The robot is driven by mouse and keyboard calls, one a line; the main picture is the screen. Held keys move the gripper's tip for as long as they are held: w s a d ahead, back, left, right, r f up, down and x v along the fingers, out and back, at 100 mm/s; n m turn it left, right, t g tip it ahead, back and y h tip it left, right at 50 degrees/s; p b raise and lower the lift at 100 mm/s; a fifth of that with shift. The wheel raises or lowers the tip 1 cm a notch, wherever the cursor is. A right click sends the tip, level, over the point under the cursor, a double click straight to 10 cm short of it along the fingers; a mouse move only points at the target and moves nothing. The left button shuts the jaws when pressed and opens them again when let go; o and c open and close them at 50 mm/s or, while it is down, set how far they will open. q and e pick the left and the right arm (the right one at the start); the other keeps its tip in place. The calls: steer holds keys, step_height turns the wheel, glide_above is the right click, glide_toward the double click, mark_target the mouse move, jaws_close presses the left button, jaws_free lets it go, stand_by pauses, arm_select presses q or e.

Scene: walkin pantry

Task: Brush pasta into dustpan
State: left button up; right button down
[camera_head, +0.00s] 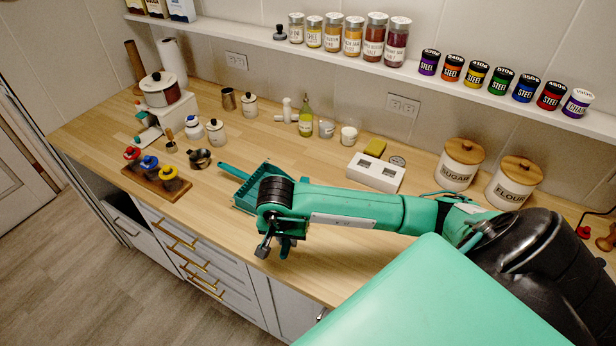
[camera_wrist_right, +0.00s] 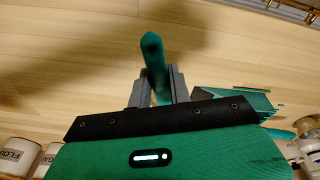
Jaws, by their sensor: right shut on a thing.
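The teal dustpan (camera_head: 245,193) lies on the wooden counter (camera_head: 330,246), its handle pointing to the back left. My right arm covers its right part. Part of it also shows in the right wrist view (camera_wrist_right: 240,100), at the right of the gripper. My right gripper (camera_head: 275,247) is in front of the dustpan, near the counter's front edge. In the right wrist view the gripper (camera_wrist_right: 160,88) is shut on a teal handle, seemingly the brush (camera_wrist_right: 152,52). The brush's bristles are hidden. I cannot make out any pasta. My left gripper is not in view.
Sugar (camera_head: 460,163) and flour (camera_head: 514,182) canisters stand further right. A wooden rack (camera_head: 157,182) with colored-topped items is at left. The counter in front of my right arm is clear.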

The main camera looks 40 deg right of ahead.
steer(key=w+a+b, duration=0.1)
steer(key=w+b, duration=0.1)
steer(key=w, duration=0.2)
steer(key=w+a+b, duration=0.1)
steer(key=w+a, duration=0.1)
steer(key=w, duration=0.1)
steer(key=w+a+b, duration=0.2)
steer(key=w, duration=0.2)
steer(key=shift+w+b, duration=0.3)
steer(key=s+d+r+p, duration=0.1)
steer(key=s+r+p, duration=0.3)
steer(key=r, duration=0.5)
steer(key=shift+d+r+p, duration=0.25)
steer(key=shift+d+p, duration=0.15)
steer(key=shift+s, duration=0.1)
